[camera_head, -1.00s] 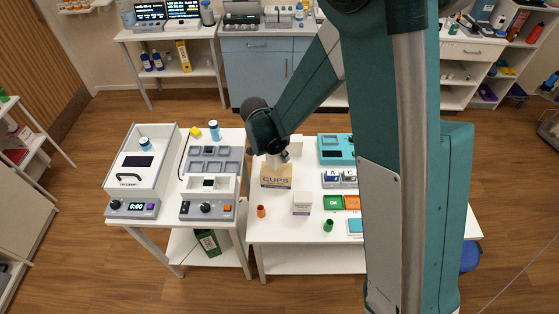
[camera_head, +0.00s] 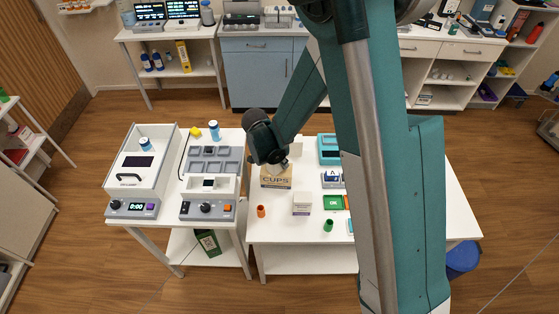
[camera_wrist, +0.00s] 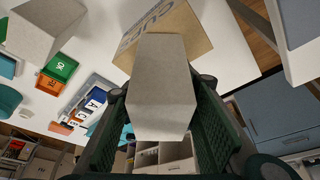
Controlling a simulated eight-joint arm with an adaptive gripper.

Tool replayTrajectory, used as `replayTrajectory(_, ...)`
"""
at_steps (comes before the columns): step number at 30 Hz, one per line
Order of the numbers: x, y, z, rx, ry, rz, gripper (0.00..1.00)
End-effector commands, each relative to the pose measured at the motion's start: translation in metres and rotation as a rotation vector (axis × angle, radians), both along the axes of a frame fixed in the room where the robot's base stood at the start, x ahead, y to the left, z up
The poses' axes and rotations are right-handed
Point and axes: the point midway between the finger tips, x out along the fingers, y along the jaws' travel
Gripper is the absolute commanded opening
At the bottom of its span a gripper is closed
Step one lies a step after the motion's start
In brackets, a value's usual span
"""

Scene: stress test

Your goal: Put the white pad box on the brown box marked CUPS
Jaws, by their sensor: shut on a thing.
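My gripper (camera_wrist: 162,92) is shut on a plain white box (camera_wrist: 160,62), with a green finger on each side of it in the wrist view. The brown box marked CUPS (camera_wrist: 192,38) is behind the held box in that view, its lettering partly covered. In the head view the CUPS box (camera_head: 276,183) stands upright on the white table, and my wrist is just above its top. The held box is mostly hidden there; whether it touches the CUPS box I cannot tell. A second white box (camera_head: 301,204) stands on the table to the right.
Grey devices (camera_head: 208,210) fill the left table.

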Motion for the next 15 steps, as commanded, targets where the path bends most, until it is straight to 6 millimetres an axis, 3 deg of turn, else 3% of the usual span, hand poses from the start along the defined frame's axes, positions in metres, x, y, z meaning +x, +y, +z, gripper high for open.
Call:
replayTrajectory(14, -0.0003, -0.0001, -0.0043, 0.0, 0.0, 0.0, 0.14)
replayTrajectory(15, -0.0002, -0.0001, -0.0035, 0.0, 0.0, 0.0, 0.35)
